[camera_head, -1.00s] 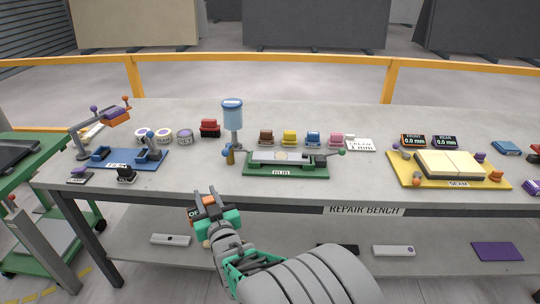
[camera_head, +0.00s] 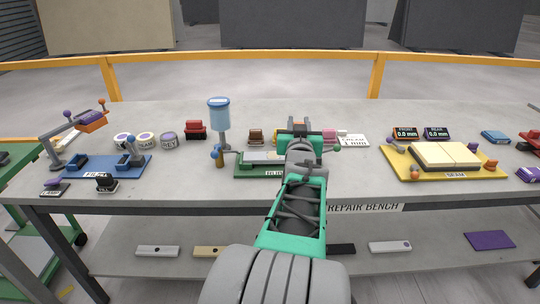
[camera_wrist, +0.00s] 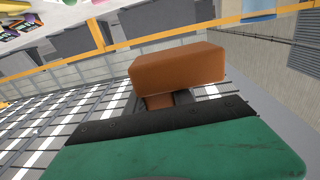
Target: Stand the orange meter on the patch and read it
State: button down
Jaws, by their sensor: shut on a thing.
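My gripper (camera_head: 298,127) is shut on the orange meter (camera_wrist: 178,68). In the wrist view the meter is a plain orange-brown block between the dark fingers, with its display face out of sight. In the head view only a small orange part of the meter (camera_head: 297,122) shows. The gripper appears above the bench, over or behind the right part of the green fixture (camera_head: 245,171). A grey slab (camera_head: 256,156) lies in this fixture. My arm covers its right part, and I cannot clearly make out the patch.
A blue-topped dispenser (camera_head: 219,112) stands close left of the gripper. A brown block (camera_head: 256,136) and a pink block (camera_head: 329,134) sit behind the fixture. At right are a yellow fixture (camera_head: 398,170) and two displays (camera_head: 405,133) reading 0.0 mm. Bare bench (camera_head: 190,185) lies front left.

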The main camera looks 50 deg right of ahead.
jog(key=shift+n+t+y, duration=0.5)
jog(key=shift+t, duration=0.1)
jog(key=w+d+f, duration=0.3)
jog(key=w+f, duration=0.1)
jog(key=w+d+f+p, duration=0.1)
jog(key=w+d+f, duration=0.2)
jog(key=w+f, duration=0.2)
jog(key=w+d+f+p, duration=0.1)
jog(key=w+d+f, duration=0.2)
jog(key=w+f, duration=0.1)
jog(key=shift+w+f, duration=0.4)
jog(key=shift+f, duration=0.05)
jog(key=shift+f+b, duration=0.25)
jog(key=shift+b, duration=0.1)
jog(key=shift+f+b, duration=0.3)
jog(key=shift+b, duration=0.2)
jog(key=shift+s, duration=0.1)
